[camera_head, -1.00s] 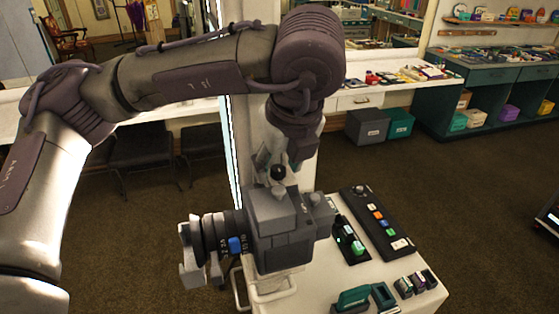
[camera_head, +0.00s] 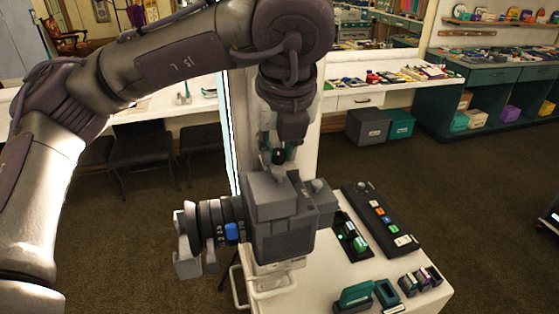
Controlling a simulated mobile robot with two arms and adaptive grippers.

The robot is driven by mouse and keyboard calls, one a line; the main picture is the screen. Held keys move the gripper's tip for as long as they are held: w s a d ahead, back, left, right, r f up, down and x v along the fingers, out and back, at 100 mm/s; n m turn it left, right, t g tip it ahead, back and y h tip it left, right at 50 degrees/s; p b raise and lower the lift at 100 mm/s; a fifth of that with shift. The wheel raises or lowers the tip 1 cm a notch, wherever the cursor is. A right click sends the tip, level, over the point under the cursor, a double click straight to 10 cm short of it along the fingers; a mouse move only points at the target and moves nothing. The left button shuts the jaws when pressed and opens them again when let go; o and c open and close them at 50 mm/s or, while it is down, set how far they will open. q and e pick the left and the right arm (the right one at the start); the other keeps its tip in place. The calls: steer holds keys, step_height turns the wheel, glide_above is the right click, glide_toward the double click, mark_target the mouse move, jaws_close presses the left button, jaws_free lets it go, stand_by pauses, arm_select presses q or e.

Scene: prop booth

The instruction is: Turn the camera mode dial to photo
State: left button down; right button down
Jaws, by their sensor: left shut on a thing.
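A grey camera (camera_head: 285,220) with a dark ringed lens pointing left, with a blue tab (camera_head: 232,231), is at the left end of a white stand top. A small grey round dial (camera_head: 318,185) sits on its top right; its marks are too small to read. My left gripper (camera_head: 279,155) reaches down from above, just behind the camera's top. It is shut on a dark round knob (camera_head: 279,157) there. I cannot tell whether this knob is the mode dial. The fingertips are partly hidden. My right gripper is out of view.
The white stand (camera_head: 330,275) also bears a black button panel (camera_head: 381,218), a small black box with green lights (camera_head: 351,236), a teal block (camera_head: 355,296) and several small blocks. Chairs (camera_head: 145,150) stand behind at left. Carpet is clear on the right.

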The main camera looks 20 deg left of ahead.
arm_select(q)
steer(key=m+b, duration=0.1)
steer(key=m+h+b, duration=0.1)
steer(key=m+b, duration=0.2)
steer(key=b, duration=0.1)
steer(key=shift+a+f+m+t+h, duration=0.15)
steer(key=shift+f+m+t+h, duration=0.15)
steer(key=shift+h, duration=0.1)
steer(key=shift+r+m+h+b, duration=0.2)
steer(key=shift+m+h+b, duration=0.35)
steer(key=shift+m, duration=0.65)
steer(key=shift+a+r+m+h+b, duration=0.15)
steer(key=shift+m+h+b, duration=0.3)
steer(key=shift+m, duration=0.85)
steer(key=c, duration=1)
jaws_free()
steer(key=shift+o, duration=0.2)
